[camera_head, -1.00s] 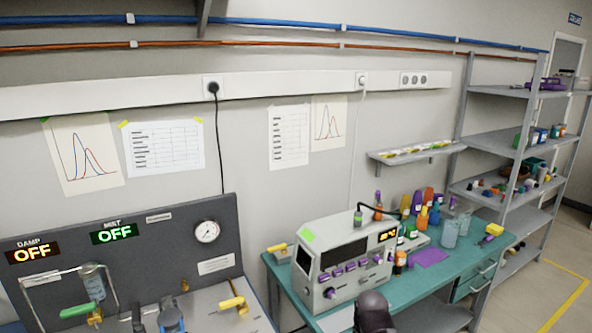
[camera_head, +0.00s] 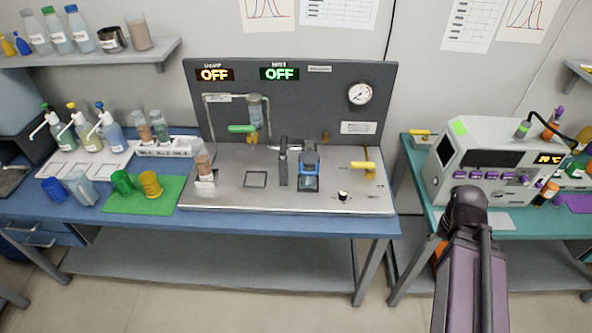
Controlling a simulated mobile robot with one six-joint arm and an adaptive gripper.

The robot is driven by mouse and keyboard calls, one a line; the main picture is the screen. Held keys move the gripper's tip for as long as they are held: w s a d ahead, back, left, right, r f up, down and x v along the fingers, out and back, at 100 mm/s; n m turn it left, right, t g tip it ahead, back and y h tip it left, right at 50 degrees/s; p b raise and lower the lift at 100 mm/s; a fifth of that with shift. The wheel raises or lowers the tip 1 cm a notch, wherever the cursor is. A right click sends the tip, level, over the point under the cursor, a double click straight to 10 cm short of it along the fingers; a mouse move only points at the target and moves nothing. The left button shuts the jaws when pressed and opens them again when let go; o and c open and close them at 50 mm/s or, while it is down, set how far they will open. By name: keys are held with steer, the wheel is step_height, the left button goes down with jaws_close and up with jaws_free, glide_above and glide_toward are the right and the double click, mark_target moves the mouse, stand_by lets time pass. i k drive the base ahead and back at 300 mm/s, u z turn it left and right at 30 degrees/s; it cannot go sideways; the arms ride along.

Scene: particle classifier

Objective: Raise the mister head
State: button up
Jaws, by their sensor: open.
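The grey metal station (camera_head: 228,196) stands on the blue table under a dark back panel. Near its middle, a dark upright post (camera_head: 283,170) carries a short arm reaching right, toward a blue-topped jar (camera_head: 309,165) just beside it. This looks like the mister, but I cannot tell its head apart from the jar's top. The green MIST display (camera_head: 279,73) reads OFF, as does the orange display (camera_head: 214,75) left of it. Part of my arm shows at the lower right, in front of the teal table; my gripper's fingers do not show.
A yellow lever (camera_head: 362,167) and a black-and-white knob (camera_head: 343,196) sit right of the jar. A green-handled frame (camera_head: 242,129) holds a clear vessel behind. Pump bottles (camera_head: 112,133) and coloured cups stand left. A gap separates the blue and teal tables.

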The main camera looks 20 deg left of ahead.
mark_target(308, 158)
steer(key=u, duration=1.05)
